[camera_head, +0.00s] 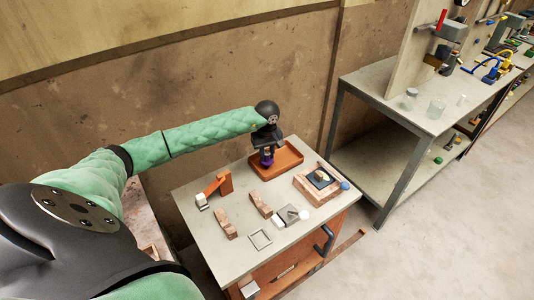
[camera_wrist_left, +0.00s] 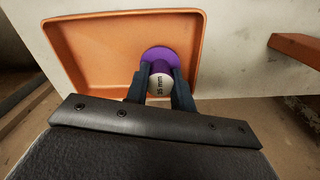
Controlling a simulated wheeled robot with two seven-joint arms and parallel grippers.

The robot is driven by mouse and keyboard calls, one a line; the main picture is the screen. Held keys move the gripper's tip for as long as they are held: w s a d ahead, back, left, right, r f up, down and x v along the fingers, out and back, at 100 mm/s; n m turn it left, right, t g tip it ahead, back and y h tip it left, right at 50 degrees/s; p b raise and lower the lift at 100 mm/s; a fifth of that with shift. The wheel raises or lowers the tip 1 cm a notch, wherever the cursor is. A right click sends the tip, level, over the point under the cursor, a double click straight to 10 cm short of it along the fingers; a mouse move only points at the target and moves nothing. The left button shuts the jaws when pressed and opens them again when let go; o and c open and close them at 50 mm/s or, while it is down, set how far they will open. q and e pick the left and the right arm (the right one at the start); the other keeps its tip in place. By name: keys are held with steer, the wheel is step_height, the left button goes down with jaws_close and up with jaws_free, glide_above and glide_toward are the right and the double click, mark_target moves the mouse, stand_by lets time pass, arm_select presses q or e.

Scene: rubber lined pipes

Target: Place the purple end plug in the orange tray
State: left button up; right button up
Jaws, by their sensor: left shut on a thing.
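The purple end plug (camera_head: 267,161) is held by my left gripper (camera_head: 266,154) at the orange tray (camera_head: 291,155). The plug appears over the right part of the orange tray (camera_wrist_left: 72,52) in that view. I cannot tell whether it touches the tray floor. My right gripper is not in view.
The small table (camera_head: 200,240) also carries an orange angled block (camera_head: 219,184), wooden blocks (camera_head: 227,224), a square metal frame (camera_head: 260,239) and a wooden box (camera_head: 320,185) with a dark pad. A long workbench (camera_head: 385,95) stands at the right.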

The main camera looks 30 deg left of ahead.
mark_target(267, 153)
arm_select(q)
steer(key=shift+f, duration=0.1)
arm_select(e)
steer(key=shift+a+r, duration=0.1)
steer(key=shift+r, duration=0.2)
arm_select(q)
steer(key=o, duration=1)
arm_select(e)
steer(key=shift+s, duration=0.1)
arm_select(q)
steer(key=shift+r, duration=0.45)
steer(key=shift+r+b, duration=0.25)
steer(key=shift+b, duration=0.05)
steer(key=shift+r+b, duration=2.1)
steer(key=shift+r, duration=3.35)
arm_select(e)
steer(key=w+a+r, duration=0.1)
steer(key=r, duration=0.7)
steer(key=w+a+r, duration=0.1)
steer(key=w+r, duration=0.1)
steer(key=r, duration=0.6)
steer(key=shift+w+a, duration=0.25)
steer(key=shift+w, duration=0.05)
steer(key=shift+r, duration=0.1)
